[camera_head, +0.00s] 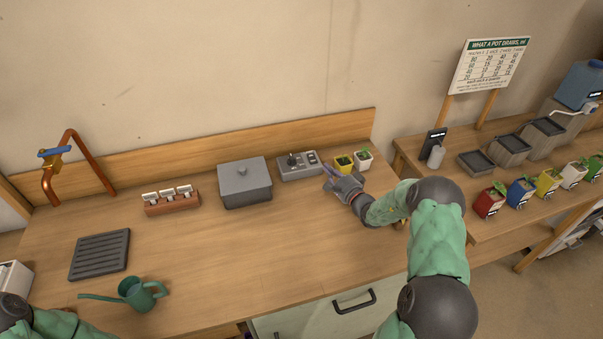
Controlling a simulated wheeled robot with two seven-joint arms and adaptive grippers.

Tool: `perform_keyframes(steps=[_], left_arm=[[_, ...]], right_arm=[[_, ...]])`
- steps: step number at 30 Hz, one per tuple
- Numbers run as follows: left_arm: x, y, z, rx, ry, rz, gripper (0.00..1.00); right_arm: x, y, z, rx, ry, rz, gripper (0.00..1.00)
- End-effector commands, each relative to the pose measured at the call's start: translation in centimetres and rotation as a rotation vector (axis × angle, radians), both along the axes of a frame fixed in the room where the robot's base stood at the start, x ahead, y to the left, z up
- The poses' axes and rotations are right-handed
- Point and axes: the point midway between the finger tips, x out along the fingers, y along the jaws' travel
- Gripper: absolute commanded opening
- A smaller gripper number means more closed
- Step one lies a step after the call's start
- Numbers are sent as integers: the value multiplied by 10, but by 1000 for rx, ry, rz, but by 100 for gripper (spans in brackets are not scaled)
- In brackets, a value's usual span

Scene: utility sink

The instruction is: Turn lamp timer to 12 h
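A grey control box (301,172) with a dark knob (291,159) and small switches (312,157) sits at the back of the wooden counter; it looks like the lamp timer. The knob's setting and any markings are too small to read. My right gripper (329,177) is just in front of the box's right end, apart from the knob as far as I can see. Its fingers point left toward the box, and a purplish part shows at them. Whether they are open or shut is unclear. Only part of my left arm shows at the lower left; its gripper is out of view.
A grey lidded box (245,188) stands left of the control box. A yellow pot (343,163) and a white pot (363,160) stand close beside my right gripper. A green watering can (137,294) is at the front left. The counter's middle is clear.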

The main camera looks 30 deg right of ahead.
Motion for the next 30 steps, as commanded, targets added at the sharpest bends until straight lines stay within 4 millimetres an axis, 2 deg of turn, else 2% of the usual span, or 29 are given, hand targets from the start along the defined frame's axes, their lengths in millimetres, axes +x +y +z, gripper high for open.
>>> perform_keyframes(steps=[1,4,9,13,28,30], left_arm=[[0,0,-16,0,0,0,49],[0,0,-27,0,0,0,49],[0,0,-33,0,0,0,49],[0,0,-35,0,-1,0,49],[0,0,-55,0,-1,0,49],[0,0,-58,0,0,0,49]], right_arm=[[0,0,-16,-1,-1,0,0],[0,0,-26,-1,-1,0,0],[2,0,-32,-1,-1,0,0],[12,1,-32,-1,-1,2,0],[100,2,-33,-2,-2,3,0],[104,12,-33,2,-1,4,0]])
